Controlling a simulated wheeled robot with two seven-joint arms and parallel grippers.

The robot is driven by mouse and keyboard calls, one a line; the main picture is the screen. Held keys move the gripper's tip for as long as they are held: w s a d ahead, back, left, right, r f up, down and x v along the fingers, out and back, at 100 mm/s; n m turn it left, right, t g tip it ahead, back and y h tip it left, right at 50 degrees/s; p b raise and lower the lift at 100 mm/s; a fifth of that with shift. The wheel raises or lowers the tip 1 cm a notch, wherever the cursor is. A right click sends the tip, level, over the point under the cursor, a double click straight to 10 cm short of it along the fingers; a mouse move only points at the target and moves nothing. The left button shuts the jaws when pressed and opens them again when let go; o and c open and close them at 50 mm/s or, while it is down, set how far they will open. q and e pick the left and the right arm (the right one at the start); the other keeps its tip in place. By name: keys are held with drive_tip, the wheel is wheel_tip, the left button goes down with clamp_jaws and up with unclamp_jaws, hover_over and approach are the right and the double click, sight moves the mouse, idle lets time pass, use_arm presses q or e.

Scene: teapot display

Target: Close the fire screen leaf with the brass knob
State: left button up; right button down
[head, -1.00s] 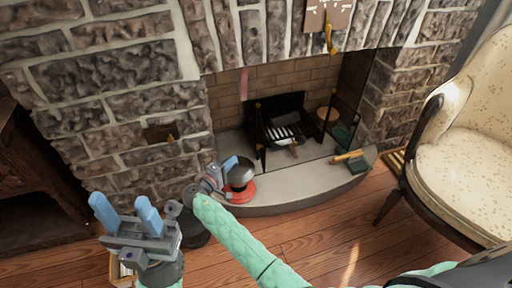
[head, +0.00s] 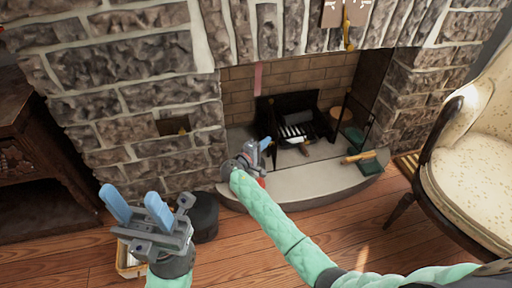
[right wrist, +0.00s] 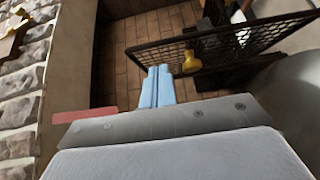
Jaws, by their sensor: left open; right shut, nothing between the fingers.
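The black mesh fire screen leaf (right wrist: 235,38) crosses the upper right of the right wrist view. A brass knob (right wrist: 191,61) shows at its lower edge, just right of my right gripper's fingertips. I cannot tell whether they touch. In the head view, dark screen framing (head: 357,118) stands at the right of the hearth opening; the knob is too small to make out there. My right gripper (head: 266,145) is shut and empty in front of the firebox; its blue fingers (right wrist: 158,85) lie together. My left gripper (head: 137,204) is open and empty at lower left, far from the screen.
A black grate (head: 290,120) stands in the firebox. A raised stone hearth (head: 310,185) curves out in front, with a wooden-handled brush (head: 358,158) at its right. A cream armchair (head: 470,150) stands at right. A red piece (right wrist: 85,115) lies left in the wrist view.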

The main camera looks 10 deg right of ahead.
drive_tip(key=shift+s+d, duration=0.1)
drive_tip(key=shift+d, duration=0.6)
drive_tip(key=shift+d, duration=0.1)
